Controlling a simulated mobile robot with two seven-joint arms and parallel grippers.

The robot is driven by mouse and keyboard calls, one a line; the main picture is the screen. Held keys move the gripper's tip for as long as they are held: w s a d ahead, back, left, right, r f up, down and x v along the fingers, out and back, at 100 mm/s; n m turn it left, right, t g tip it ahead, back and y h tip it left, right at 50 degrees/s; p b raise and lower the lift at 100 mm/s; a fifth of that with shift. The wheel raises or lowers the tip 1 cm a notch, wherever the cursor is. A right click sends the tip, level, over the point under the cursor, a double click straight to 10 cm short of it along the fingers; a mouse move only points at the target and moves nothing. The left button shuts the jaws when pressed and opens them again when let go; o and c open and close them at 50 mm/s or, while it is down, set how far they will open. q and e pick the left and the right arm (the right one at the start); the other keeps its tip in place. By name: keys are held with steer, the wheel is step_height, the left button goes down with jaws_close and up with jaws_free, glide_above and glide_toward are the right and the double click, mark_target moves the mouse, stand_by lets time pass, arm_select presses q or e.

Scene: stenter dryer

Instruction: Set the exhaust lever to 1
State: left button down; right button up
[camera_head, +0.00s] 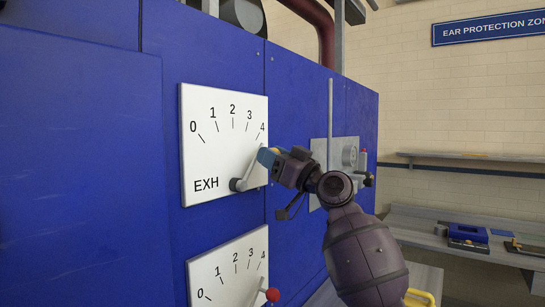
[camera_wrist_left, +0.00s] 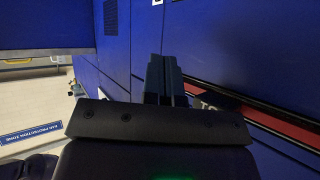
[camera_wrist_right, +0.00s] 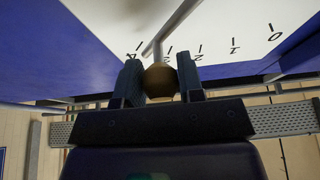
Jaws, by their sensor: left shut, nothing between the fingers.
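The exhaust lever (camera_head: 242,181) is on the white EXH dial plate (camera_head: 205,160), marked 0 to 4. Its grey arm slants up right from the pivot toward the 4 mark. My right gripper (camera_head: 268,156) is at the lever's knob, its fingers covering most of it in the head view.
A second dial plate (camera_head: 215,275) with a red-knobbed lever (camera_head: 271,294) is just below. A grey switch box (camera_head: 345,155) is on the blue machine wall to the right. A workbench (camera_head: 450,232) and shelf stand by the brick wall.

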jaws_close()
arm_select(q)
steer(key=shift+s+f, duration=0.15)
steer(key=shift+s, duration=0.1)
steer(key=shift+f, duration=0.1)
